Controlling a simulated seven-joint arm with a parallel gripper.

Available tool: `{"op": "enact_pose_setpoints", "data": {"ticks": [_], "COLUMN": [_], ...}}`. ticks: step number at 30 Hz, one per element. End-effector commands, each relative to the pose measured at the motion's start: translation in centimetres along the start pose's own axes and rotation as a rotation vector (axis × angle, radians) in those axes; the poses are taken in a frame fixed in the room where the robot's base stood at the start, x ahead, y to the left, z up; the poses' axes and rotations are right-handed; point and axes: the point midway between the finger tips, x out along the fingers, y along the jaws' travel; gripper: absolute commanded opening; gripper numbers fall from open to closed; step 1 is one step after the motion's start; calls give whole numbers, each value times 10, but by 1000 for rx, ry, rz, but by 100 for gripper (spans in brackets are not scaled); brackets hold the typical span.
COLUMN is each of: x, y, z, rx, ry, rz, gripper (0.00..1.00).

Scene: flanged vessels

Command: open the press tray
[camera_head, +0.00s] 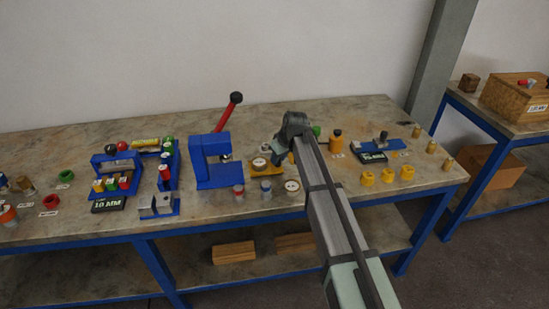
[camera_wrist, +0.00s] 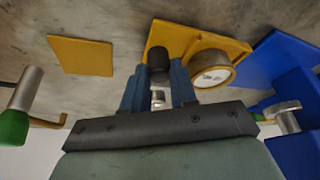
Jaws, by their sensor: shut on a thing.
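The blue press (camera_head: 211,172) stands upright mid-table, with a red lever (camera_head: 225,117) tilted up to the right and ending in a dark knob. The yellow press tray (camera_head: 268,169) sticks out from the press's right side; it also shows in the wrist view (camera_wrist: 226,41). A round brass-coloured vessel with a white face (camera_wrist: 211,70) sits on the tray. My gripper (camera_wrist: 158,80) is shut on the tray's black knob (camera_wrist: 159,55), one blue-grey finger on each side. In the head view, my gripper (camera_head: 281,155) partly hides the tray's right end.
A flat yellow plate (camera_wrist: 81,55) lies on the table beside the tray. Small capped vessels (camera_head: 266,188) stand in front of the press. An orange bottle (camera_head: 336,141) and yellow flanged pieces (camera_head: 387,175) are to the right. A blue rack (camera_head: 116,178) stands left.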

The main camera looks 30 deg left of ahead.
Motion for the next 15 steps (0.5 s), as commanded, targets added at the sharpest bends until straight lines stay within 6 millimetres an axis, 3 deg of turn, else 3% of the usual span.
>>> {"op": "enact_pose_setpoints", "data": {"ticks": [3,4,6,15], "x": [0,0,0,-2], "y": [0,0,0,0], "z": [-1,-1,-1,0], "rx": [0,1,0,0], "ry": [1,1,1,1], "rz": [-1,-1,-1,0], "gripper": [0,30,36,38]}}
